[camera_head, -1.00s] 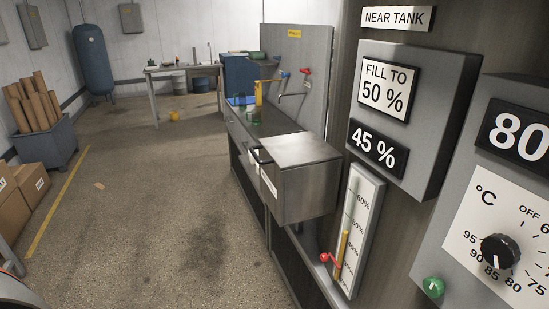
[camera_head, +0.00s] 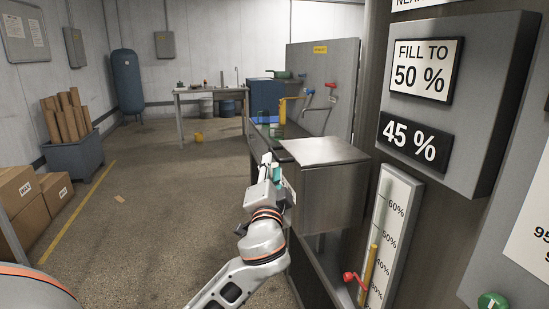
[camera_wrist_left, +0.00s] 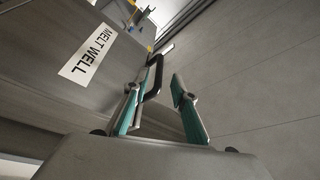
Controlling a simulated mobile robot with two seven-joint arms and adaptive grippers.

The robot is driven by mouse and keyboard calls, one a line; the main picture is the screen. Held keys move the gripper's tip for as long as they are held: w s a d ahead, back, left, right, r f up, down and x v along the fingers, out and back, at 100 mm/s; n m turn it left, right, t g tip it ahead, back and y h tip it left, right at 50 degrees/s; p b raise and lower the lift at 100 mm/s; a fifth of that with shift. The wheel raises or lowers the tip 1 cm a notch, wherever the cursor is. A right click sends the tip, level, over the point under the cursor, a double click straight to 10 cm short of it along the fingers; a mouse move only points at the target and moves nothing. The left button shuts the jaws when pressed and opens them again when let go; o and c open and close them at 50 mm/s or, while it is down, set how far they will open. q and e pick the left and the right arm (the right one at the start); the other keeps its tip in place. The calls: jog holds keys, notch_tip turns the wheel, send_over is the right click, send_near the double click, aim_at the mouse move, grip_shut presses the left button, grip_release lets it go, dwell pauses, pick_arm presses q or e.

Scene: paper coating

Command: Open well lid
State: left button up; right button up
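The melt well is a steel box with a flat grey lid (camera_head: 322,151) in the middle of the head view. The lid lies level and closed on the box. In the left wrist view, the box front carries a white "MELT WELL" label (camera_wrist_left: 88,53), and a black bar handle (camera_wrist_left: 153,78) stands out beside it. My left gripper (camera_head: 268,165) is at the left side of the box, next to the lid edge. It also shows in the left wrist view (camera_wrist_left: 156,90), with its teal-padded fingers apart and the handle close to the left finger. Contact cannot be told. My right gripper is not in view.
Right of the well, a wall panel (camera_head: 480,90) reads "FILL TO 50 %" and "45 %", above a level gauge (camera_head: 395,215) and a red-handled valve (camera_head: 352,277). Taps and a counter lie behind the well. Open floor (camera_head: 160,215) is at left.

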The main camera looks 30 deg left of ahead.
aim_at(274, 153)
pick_arm(q)
jog(key=x, duration=0.7)
grip_shut()
